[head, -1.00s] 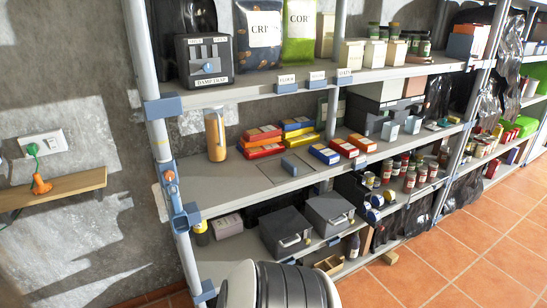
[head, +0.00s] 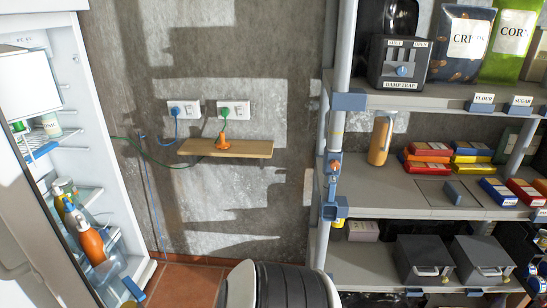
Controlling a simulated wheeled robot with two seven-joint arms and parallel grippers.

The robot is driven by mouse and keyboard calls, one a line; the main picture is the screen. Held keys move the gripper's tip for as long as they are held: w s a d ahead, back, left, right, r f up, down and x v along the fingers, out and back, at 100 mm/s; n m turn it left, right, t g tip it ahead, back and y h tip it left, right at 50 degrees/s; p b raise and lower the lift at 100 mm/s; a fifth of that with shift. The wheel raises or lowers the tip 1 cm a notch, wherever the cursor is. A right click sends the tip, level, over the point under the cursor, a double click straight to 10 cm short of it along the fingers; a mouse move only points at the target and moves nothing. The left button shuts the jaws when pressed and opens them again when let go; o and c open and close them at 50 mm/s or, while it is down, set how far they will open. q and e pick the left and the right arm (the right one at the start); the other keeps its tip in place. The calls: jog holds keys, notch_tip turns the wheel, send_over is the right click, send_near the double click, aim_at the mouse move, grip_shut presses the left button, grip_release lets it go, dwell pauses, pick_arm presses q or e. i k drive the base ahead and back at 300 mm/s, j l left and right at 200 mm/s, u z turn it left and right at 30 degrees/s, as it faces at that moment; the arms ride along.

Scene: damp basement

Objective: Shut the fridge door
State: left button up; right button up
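The white fridge (head: 95,130) stands open at the left edge of the head view, partly cut off. Its shelves show a white box (head: 28,82), an orange spray bottle (head: 90,240) and jars (head: 65,190). A pale grey panel (head: 22,215) at the lower left edge appears to be the fridge door, swung open towards me; most of it is outside the picture.
A small wooden wall shelf (head: 225,148) sits below two sockets with blue and green cords. A metal shelving rack (head: 400,200) with boxes and a bottle fills the right.

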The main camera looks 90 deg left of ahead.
aim_at(28, 90)
jog(key=u, duration=0.55)
jog(key=k+u, duration=0.1)
jog(key=u, duration=0.95)
jog(key=k+u, duration=0.1)
jog(key=u, duration=1.45)
jog(key=j+u, duration=0.1)
jog(key=u, duration=0.45)
jog(key=j+u, duration=0.1)
jog(key=u, duration=0.4)
jog(key=k, duration=0.05)
